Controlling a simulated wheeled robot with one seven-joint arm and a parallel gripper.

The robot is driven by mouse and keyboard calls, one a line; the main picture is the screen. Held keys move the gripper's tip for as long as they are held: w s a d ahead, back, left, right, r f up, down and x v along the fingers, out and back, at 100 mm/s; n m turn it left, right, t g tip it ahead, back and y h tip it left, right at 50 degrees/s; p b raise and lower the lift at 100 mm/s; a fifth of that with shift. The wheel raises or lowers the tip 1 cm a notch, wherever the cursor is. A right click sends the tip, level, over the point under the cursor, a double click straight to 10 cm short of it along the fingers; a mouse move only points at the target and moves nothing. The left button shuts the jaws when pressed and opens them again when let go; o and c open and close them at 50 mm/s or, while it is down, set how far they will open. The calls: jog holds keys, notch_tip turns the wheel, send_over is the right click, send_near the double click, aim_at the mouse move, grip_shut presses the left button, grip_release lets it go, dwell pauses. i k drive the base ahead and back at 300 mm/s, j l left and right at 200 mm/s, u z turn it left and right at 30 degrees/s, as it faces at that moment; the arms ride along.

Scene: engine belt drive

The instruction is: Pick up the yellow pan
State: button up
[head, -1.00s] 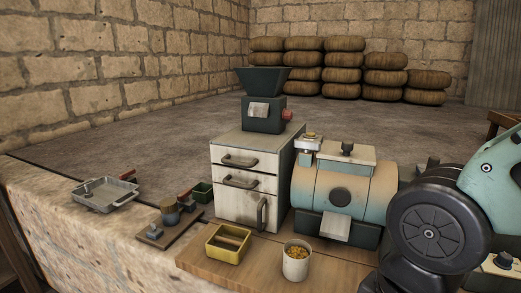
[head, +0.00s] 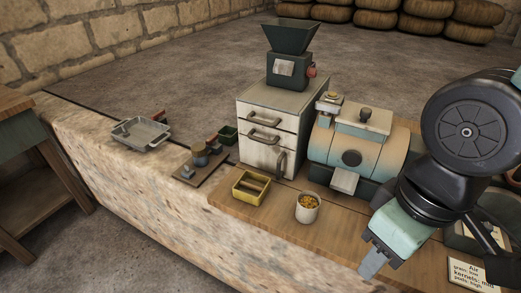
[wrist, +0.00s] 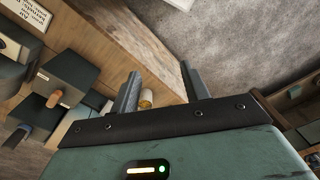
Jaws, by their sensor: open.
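The yellow pan (head: 251,187) is a small open rectangular tray. In the head view it sits upright near the left end of the wooden board, in front of the white drawer cabinet. Its inside looks mostly empty, with a bar or ridge across it. My gripper (head: 371,267) is at the lower right, well to the right of the pan and apart from it, pointing down. In the wrist view its two fingers (wrist: 160,74) stand apart with nothing gripped. I cannot make out the pan in the wrist view.
A white cup of yellow kernels (head: 307,208) stands between the pan and my gripper. The drawer cabinet (head: 268,131) and a teal-and-tan drum machine (head: 352,150) stand behind. A grey tray (head: 141,133) lies on the stone ledge at left. A paper note (head: 470,275) lies at lower right.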

aim_at(252, 188)
jog(key=j+z, duration=0.1)
jog(key=j, duration=0.4)
jog(key=j+z, duration=0.1)
jog(key=j, duration=0.4)
jog(key=j+z, duration=0.1)
jog(key=j, duration=0.45)
jog(key=j+z, duration=0.1)
jog(key=j, duration=0.4)
jog(key=k+j+z, duration=0.1)
jog(key=j, duration=0.4)
jog(key=j+z, duration=0.1)
jog(key=j, duration=0.4)
jog(key=k+j+z, duration=0.1)
jog(key=j, duration=0.4)
jog(key=k+j+z, duration=0.1)
jog(key=j, duration=0.4)
jog(key=k, duration=0.05)
